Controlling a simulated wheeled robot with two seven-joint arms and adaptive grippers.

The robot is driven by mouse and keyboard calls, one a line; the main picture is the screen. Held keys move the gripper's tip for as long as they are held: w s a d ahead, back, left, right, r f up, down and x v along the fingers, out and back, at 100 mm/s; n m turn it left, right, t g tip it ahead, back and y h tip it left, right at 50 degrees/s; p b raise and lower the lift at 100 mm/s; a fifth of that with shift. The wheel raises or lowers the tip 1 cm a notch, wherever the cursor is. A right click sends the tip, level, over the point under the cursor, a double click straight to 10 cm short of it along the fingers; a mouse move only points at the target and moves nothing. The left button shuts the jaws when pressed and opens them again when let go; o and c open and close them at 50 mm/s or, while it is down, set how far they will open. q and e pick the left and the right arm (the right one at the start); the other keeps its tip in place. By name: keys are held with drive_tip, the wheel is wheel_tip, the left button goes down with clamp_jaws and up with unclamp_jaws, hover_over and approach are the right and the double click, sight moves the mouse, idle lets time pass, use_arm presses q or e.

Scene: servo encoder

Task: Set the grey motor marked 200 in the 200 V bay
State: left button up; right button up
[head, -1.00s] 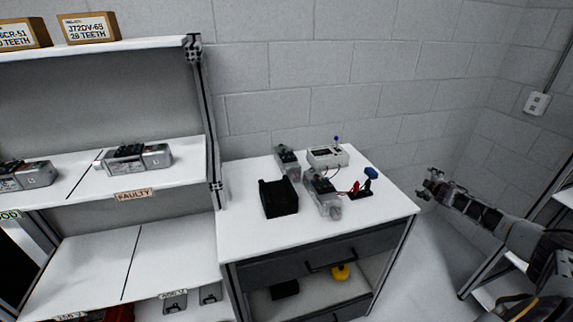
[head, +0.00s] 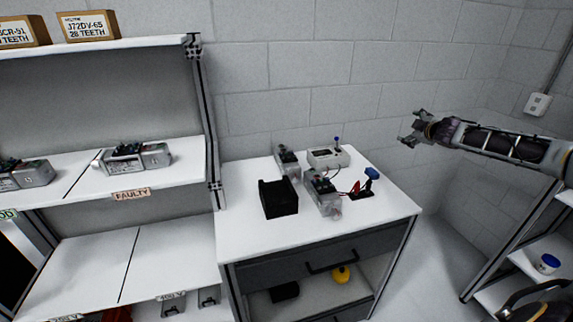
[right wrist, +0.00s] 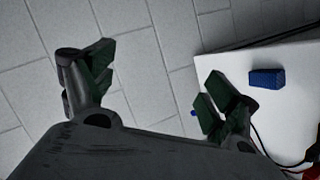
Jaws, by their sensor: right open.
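Two grey motor-like units with dark tops are on the white bench (head: 245,235): one at the back (head: 288,160), one in front (head: 323,194). More grey units lie on the middle shelf: one above the FAULTY label (head: 123,159), one at the far left (head: 30,175). No 200 marking is readable on any. The lower shelf (head: 175,255) has a divider line and small labels at its front edge, too small to read surely; I cannot tell which bay is 200 V. My right gripper (head: 410,127) is open and empty, raised right of the bench. My left gripper is not in view.
A black open bin (head: 278,198), a white meter box (head: 328,157) and a blue-topped item (head: 371,174) with red wiring are on the bench. The blue part also shows in the right wrist view (right wrist: 267,78). The bench's front left is clear. A shelf post (head: 207,120) stands left.

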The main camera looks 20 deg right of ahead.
drive_tip(key=s+a+f+m+g+y, duration=0.1)
drive_tip(key=a+f+m, duration=0.3)
drive_tip(key=a, duration=0.7)
drive_tip(key=s+a+f+m+g+y, duration=0.2)
drive_tip(key=s+a+f+m+y, duration=0.2)
drive_tip(key=a, duration=0.7)
drive_tip(key=shift+f+g, duration=0.3)
drive_tip(key=shift+f, duration=0.5)
drive_tip(key=shift+d, duration=0.1)
